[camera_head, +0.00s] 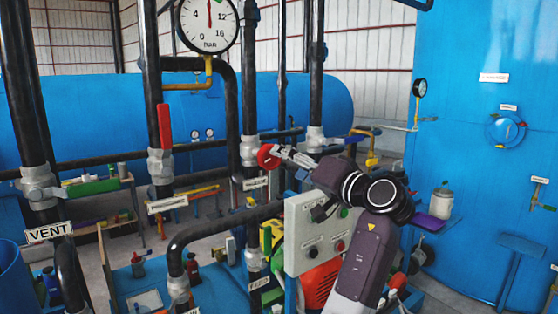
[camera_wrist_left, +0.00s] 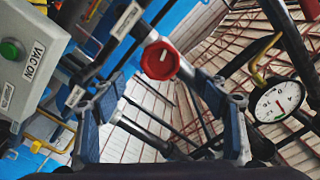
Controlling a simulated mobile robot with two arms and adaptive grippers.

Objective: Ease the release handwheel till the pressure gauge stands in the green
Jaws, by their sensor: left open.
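The red handwheel (camera_head: 267,156) sits on a pipe in the middle of the head view. It also shows in the left wrist view (camera_wrist_left: 160,60), between and beyond my fingers. My left gripper (camera_head: 284,156) is open close to its right side; it also shows open in the left wrist view (camera_wrist_left: 163,95). I cannot tell whether the fingers touch the wheel. The pressure gauge (camera_head: 208,22), marked in BAR, is cut off by the top edge; its red needle points nearly straight up. The gauge also shows tilted in the left wrist view (camera_wrist_left: 280,101). My right gripper is not visible.
Black vertical pipes and a red lever (camera_head: 165,126) stand left of the handwheel. A grey control box (camera_head: 318,230) stands below my gripper; its green VAC ON button (camera_wrist_left: 10,49) shows in the wrist view. A blue tank (camera_head: 320,103) lies behind.

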